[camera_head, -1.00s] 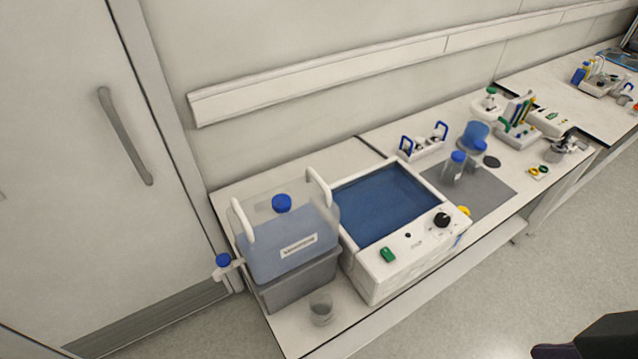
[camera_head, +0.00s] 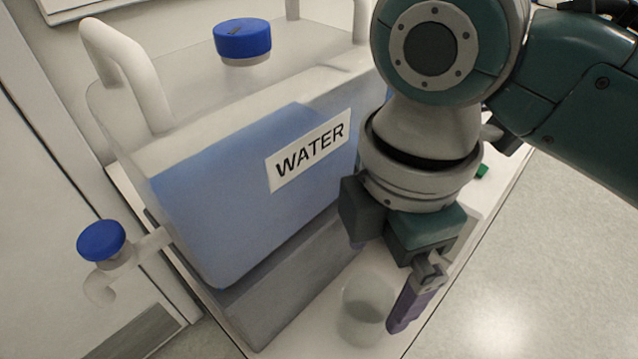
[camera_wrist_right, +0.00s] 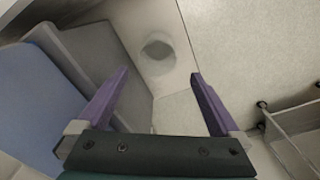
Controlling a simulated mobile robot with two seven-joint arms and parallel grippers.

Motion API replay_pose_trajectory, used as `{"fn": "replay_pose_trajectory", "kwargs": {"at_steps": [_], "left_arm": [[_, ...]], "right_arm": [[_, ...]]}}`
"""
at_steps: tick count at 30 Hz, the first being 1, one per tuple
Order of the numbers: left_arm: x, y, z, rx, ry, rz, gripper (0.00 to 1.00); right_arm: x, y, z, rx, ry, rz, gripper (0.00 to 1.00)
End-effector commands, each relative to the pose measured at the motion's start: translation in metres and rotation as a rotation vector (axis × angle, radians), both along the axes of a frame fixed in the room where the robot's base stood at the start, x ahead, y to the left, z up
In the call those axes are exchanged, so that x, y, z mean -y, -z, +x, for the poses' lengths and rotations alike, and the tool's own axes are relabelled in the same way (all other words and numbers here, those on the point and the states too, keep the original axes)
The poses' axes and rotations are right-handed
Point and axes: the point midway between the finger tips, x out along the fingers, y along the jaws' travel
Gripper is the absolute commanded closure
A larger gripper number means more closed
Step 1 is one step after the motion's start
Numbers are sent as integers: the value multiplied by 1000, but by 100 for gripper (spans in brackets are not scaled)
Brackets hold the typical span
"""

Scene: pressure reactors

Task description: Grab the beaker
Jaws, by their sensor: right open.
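The beaker (camera_head: 366,304) is a small clear glass vessel standing upright on the white bench top, in front of the grey stand under the water container. It also shows in the right wrist view (camera_wrist_right: 158,52), at top centre. My right gripper (camera_head: 384,287) points down just above and beside the beaker, with one purple finger to its right in the head view. In the right wrist view the two purple fingers (camera_wrist_right: 160,78) are wide apart with nothing between them, and the beaker appears beyond their tips. Contact with the beaker is not visible. My left gripper is out of view.
A large water container (camera_head: 225,190) with a blue cap (camera_head: 242,40) stands on a grey stand (camera_head: 285,290) close left of the beaker. Its blue-capped tap (camera_head: 102,242) sticks out left. The bench edge drops to open floor (camera_head: 500,310) on the right.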

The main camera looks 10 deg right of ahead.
Motion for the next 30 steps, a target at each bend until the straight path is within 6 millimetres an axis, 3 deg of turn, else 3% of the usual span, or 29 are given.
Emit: {"fn": "replay_pose_trajectory", "kwargs": {"at_steps": [1,14,22,30], "left_arm": [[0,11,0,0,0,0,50],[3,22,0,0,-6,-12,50],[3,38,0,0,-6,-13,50],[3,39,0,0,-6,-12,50]], "right_arm": [[2,10,3,0,-13,-10,0],[4,53,3,-6,-26,-18,0],[3,99,3,-6,-26,-18,0],[3,108,3,-3,-26,-17,0]]}}
